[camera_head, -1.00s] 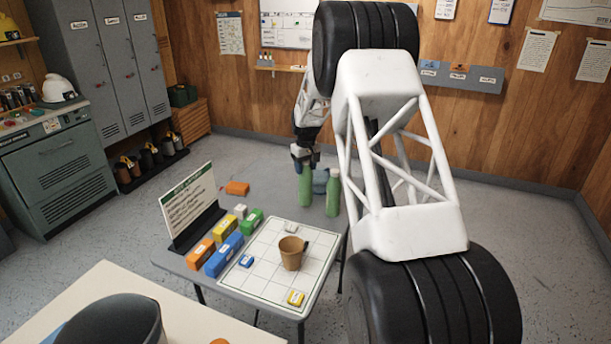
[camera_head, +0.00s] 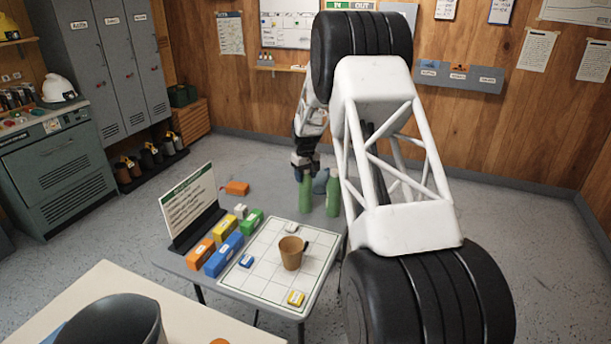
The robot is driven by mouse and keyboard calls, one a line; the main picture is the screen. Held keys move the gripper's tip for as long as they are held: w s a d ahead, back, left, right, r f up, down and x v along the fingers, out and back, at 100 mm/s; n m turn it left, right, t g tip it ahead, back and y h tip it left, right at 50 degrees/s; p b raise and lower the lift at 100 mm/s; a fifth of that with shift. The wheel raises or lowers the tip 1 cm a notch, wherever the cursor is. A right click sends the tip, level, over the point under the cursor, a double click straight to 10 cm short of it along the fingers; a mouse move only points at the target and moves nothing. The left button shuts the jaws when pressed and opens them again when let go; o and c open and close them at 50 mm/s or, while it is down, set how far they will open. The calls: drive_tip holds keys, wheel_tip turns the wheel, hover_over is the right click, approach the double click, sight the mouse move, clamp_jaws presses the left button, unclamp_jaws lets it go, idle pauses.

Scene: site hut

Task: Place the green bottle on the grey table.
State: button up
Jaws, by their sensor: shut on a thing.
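My gripper (camera_head: 304,172) is at the far side of the grey table (camera_head: 230,290), pointing down. It is shut on the upper part of a green bottle (camera_head: 305,197), which is upright. The bottle's base is at or just above the back part of the tabletop; I cannot tell whether it touches. A second green bottle (camera_head: 333,194) stands upright just right of it, apart from the gripper. A blue-grey object (camera_head: 320,181) shows partly between the two bottles. The fingertips are small and partly hidden.
A white grid board with a brown cup (camera_head: 291,253) lies on the table. Coloured blocks, including a blue one (camera_head: 223,255), and a sign (camera_head: 189,205) stand at its left. My arm covers the right side.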

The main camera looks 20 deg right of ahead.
drive_tip(key=o, duration=1.1)
drive_tip(key=shift+o, duration=0.2)
drive_tip(key=shift+r, duration=0.1)
wheel_tip(320, 180, up, 12)
drive_tip(key=shift+f, duration=0.1)
idle(0.4)
